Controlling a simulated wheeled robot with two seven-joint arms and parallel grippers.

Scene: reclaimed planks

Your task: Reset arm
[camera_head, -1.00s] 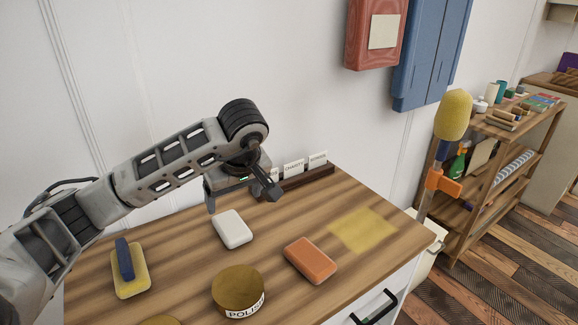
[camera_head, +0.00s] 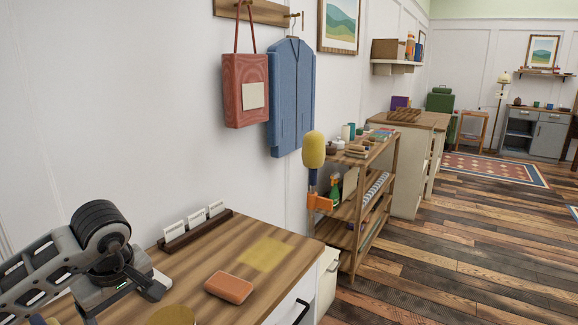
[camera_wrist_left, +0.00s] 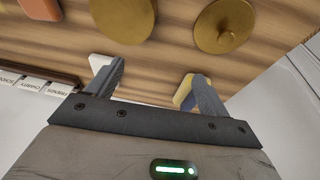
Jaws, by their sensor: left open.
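My left gripper (camera_head: 140,292) is at the lower left of the head view, over the wooden tabletop (camera_head: 215,260) near the wall. In the left wrist view its two fingers (camera_wrist_left: 155,85) are spread apart with nothing between them. My right gripper is in neither view.
Beyond are shelves (camera_head: 358,205) and open floor (camera_head: 450,235).

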